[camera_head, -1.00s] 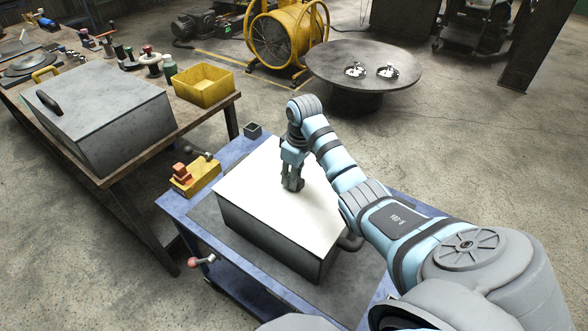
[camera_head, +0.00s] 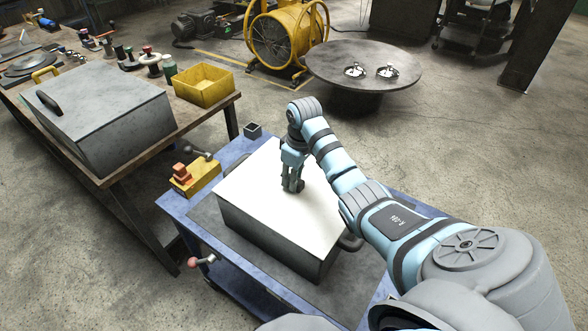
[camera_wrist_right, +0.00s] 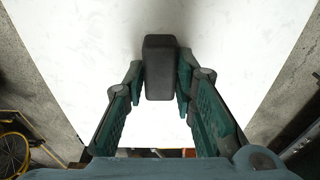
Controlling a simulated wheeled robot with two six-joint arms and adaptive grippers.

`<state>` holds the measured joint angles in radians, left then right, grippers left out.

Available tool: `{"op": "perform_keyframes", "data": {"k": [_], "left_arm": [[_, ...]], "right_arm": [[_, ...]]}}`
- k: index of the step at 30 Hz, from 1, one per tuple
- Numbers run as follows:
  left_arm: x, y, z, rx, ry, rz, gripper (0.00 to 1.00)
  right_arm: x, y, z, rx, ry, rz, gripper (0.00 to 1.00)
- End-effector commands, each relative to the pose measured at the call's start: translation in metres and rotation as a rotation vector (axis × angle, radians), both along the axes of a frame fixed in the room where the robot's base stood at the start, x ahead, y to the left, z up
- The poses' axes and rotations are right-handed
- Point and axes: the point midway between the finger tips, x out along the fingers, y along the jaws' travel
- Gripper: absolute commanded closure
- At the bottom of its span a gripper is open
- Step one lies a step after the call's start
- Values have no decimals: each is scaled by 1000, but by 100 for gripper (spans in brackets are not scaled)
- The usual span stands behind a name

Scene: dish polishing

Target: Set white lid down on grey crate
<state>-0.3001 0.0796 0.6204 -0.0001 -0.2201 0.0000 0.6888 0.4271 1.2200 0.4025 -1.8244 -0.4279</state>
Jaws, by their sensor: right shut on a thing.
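The white lid (camera_head: 255,205) lies flat over the top of the grey crate (camera_head: 268,243), its edges in line with the crate's walls. I cannot tell whether a thin gap is left between them. My right gripper (camera_head: 292,187) points down at the middle of the lid. In the right wrist view, its two fingers (camera_wrist_right: 160,85) stand on either side of the lid's dark block handle (camera_wrist_right: 159,66) and are shut on it. The white lid (camera_wrist_right: 240,40) fills most of that view. The crate's inside is hidden. My left gripper is out of view.
The crate stands on a blue cart (camera_head: 176,208). A yellow block holder (camera_head: 196,178) and a small dark box (camera_head: 253,131) sit near its far edge. A workbench at left holds a grey lidded box (camera_head: 100,105) and a yellow bin (camera_head: 204,86). A round table (camera_head: 340,65) stands behind.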

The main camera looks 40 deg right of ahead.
Motion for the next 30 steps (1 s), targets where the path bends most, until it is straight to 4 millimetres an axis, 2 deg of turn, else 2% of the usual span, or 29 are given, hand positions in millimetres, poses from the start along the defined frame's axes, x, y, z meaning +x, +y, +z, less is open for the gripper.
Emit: {"op": "perform_keyframes", "data": {"k": [9, 10, 14, 30], "left_arm": [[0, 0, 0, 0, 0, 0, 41], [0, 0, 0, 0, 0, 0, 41], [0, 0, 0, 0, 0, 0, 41], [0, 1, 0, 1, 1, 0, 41]], "right_arm": [[0, 0, 0, -1, -1, 0, 100], [0, 0, 0, -1, -1, 0, 72], [0, 0, 0, 0, -1, 0, 52], [0, 0, 4, -1, -1, 0, 52]]}}
